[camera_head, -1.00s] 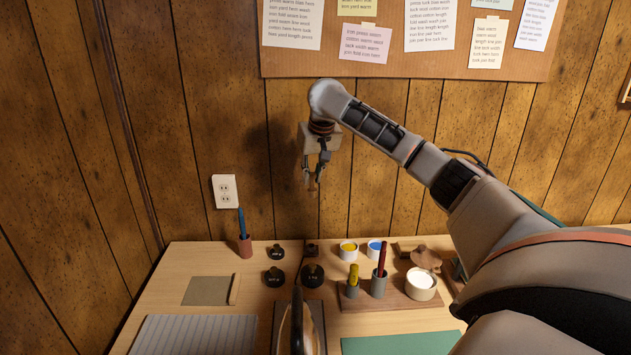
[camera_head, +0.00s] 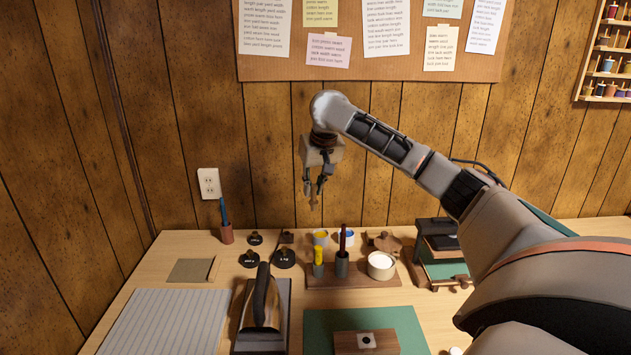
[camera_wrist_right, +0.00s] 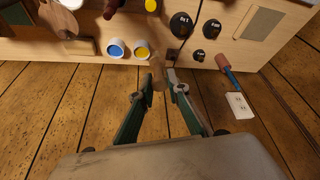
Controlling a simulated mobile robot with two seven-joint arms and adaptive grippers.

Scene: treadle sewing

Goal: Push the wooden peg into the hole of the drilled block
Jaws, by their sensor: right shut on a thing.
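The wooden drilled block (camera_head: 367,342) sits on the green mat (camera_head: 320,318) at the bottom of the head view. My right gripper (camera_head: 314,188) hangs in the air in front of the wall, far behind and above the block. It is shut on the wooden peg (camera_head: 313,203), which points downward. In the wrist view the peg (camera_wrist_right: 158,76) sits between the fingertips of my right gripper (camera_wrist_right: 162,85). My left gripper is not in view.
An iron (camera_head: 262,302) stands left of the green mat. Round black weights (camera_head: 284,258) and paint pots (camera_head: 321,238) lie farther back. A striped cloth (camera_head: 165,322) covers the left.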

